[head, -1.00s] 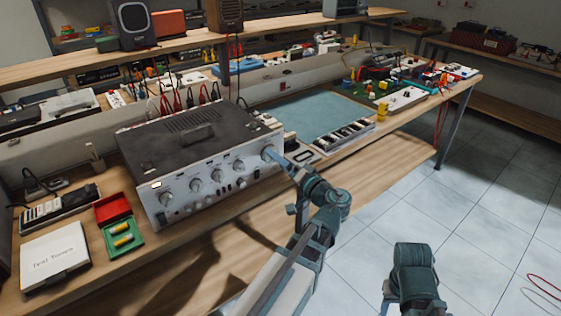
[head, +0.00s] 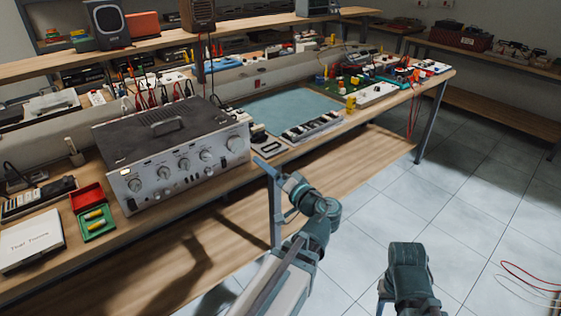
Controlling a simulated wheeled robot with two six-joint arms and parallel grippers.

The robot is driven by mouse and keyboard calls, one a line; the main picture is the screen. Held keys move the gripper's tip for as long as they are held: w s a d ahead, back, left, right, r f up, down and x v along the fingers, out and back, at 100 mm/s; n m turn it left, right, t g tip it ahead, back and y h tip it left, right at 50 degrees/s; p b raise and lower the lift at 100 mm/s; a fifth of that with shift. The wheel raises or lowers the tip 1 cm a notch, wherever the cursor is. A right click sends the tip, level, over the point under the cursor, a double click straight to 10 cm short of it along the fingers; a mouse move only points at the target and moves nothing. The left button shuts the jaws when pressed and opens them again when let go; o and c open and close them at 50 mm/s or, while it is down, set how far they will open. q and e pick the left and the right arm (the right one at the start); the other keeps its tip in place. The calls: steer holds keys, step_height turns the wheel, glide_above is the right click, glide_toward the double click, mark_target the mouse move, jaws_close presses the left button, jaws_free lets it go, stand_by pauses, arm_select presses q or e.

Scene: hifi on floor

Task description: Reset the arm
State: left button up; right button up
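The silver hifi amplifier (head: 175,165) with a dark top stands on the wooden bench, its knobs facing me. My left gripper (head: 264,168) is in front of the bench edge, to the right of the amplifier's front and apart from it in the picture. Its fingers are seen nearly edge-on, so I cannot tell whether they are open. Nothing shows in it. My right arm (head: 409,270) is at the lower right over the floor; its gripper cannot be made out.
The bench (head: 150,222) holds a red and green box (head: 95,220), a white case (head: 30,240), a blue mat (head: 285,108) and a circuit board (head: 362,88). Red wire (head: 530,277) lies there.

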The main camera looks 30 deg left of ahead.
arm_select(q)
steer(key=s+d+f+m+g+h, duration=0.1)
steer(key=s+d+f+g+h, duration=0.1)
steer(key=d+f+h, duration=0.6)
steer(key=s+d+f+m+g+h, duration=0.25)
steer(key=s+d+f+h, duration=0.2)
steer(key=d+f, duration=0.4)
steer(key=s+d+f+m+g+h, duration=0.25)
steer(key=s+d+f, duration=0.3)
steer(key=d, duration=0.65)
step_height(320, 180, up, 18)
steer(key=p, duration=1.8)
steer(key=shift+s+d+r, duration=0.15)
steer(key=shift+s+d, duration=0.05)
steer(key=shift+d, duration=0.2)
